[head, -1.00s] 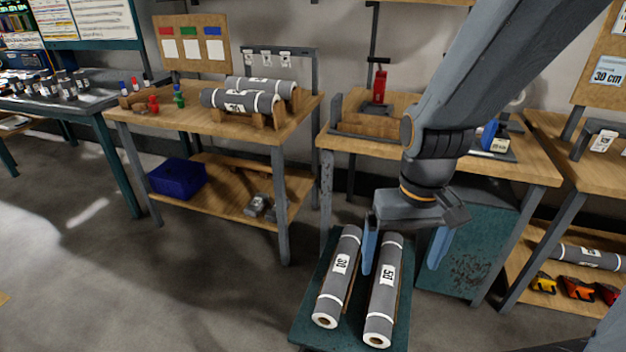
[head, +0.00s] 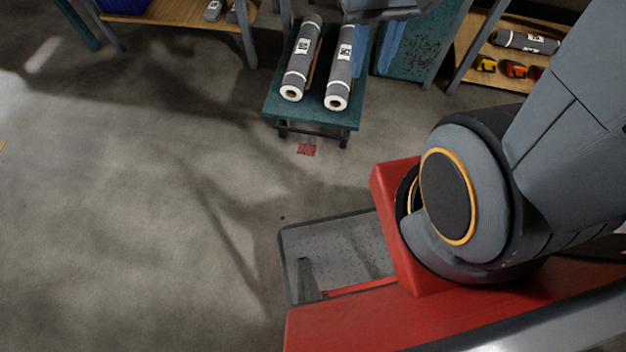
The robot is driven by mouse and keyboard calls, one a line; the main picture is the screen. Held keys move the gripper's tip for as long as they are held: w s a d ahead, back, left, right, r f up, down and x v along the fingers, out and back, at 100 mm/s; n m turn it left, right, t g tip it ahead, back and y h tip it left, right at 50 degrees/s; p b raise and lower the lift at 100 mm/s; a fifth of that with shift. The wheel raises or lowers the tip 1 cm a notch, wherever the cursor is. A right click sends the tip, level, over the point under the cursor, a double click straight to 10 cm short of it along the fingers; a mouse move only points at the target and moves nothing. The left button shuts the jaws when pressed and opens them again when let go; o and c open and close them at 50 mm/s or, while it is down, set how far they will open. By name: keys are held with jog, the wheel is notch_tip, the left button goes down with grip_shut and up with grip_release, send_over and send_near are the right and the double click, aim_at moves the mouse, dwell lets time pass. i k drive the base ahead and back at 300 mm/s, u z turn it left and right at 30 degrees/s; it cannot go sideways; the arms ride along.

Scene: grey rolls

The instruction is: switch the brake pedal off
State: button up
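The brake pedal appears to be the small red plate (head: 307,149) low at the near end of the teal cart (head: 312,113), just above the floor. It is too small to tell whether it is pressed or raised. My gripper (head: 376,55) is at the top of the head view, beyond the pedal and to its right. Its two blue fingers point down beside the cart's right side, apart, with nothing seen between them. The gripper's upper part is cut off by the picture's edge.
Two grey rolls, one left (head: 303,57) and one right (head: 341,68), lie on the cart. A teal cabinet (head: 420,50) stands to its right, and a shelf (head: 497,75) with a roll further right. The floor (head: 170,190) left of and before the cart is clear.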

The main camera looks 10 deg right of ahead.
aim_at(308, 149)
jog(key=z, duration=0.25)
jog(key=k, duration=0.2)
jog(key=u, duration=0.5)
jog(key=i, duration=0.5)
jog(key=u, duration=0.2)
jog(key=k, duration=1.25)
jog(key=z, duration=0.55)
